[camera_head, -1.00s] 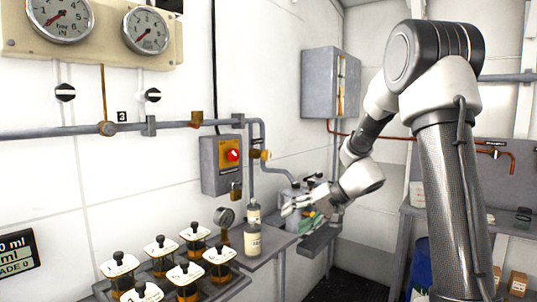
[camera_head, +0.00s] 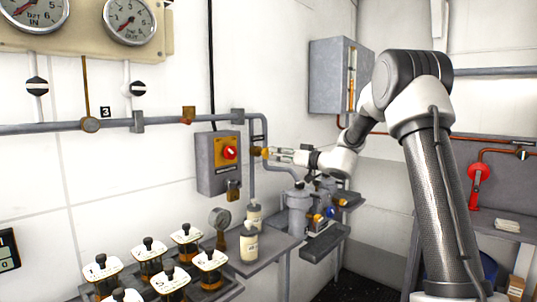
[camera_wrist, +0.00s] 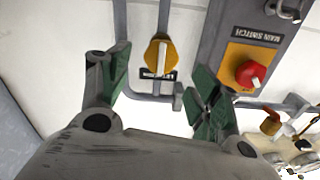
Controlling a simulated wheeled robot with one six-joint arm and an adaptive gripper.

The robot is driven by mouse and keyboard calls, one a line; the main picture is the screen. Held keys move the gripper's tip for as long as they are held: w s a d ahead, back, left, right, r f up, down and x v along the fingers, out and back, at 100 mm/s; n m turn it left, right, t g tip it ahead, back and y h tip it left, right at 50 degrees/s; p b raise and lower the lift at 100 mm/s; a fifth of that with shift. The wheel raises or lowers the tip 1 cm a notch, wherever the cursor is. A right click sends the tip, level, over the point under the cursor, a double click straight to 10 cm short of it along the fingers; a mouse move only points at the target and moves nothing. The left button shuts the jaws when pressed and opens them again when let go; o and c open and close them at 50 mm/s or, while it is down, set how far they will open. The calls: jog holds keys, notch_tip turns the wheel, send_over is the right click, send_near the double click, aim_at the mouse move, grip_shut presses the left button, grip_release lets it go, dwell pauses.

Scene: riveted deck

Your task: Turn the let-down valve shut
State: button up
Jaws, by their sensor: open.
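The let-down valve is a small yellow knob (camera_wrist: 158,50) with a pale bar across it and a partly hidden label beside it. It sits on a grey pipe on the wall. In the head view the yellow valve (camera_head: 256,152) is just right of the main switch box. My gripper (camera_head: 277,155) points left at it, its fingertips very close. In the wrist view my gripper (camera_wrist: 162,88) is open and empty, with one green-padded finger on each side of the knob's line. The knob shows beyond the fingertips. I cannot tell whether they touch it.
The main switch box (camera_head: 204,180) with a red knob (camera_head: 229,153) and a padlock (camera_head: 233,190) is close left of the valve. Below are bottles (camera_head: 249,243), a pump-like grey unit (camera_head: 297,212) and a rack of sample jars (camera_head: 225,291). A grey cabinet (camera_head: 328,75) hangs to the right.

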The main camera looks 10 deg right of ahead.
aim_at(270, 153)
jog(key=x, duration=0.6)
jog(key=shift+w+a, duration=0.2)
jog(key=shift+c, duration=0.4)
jog(key=c, duration=1)
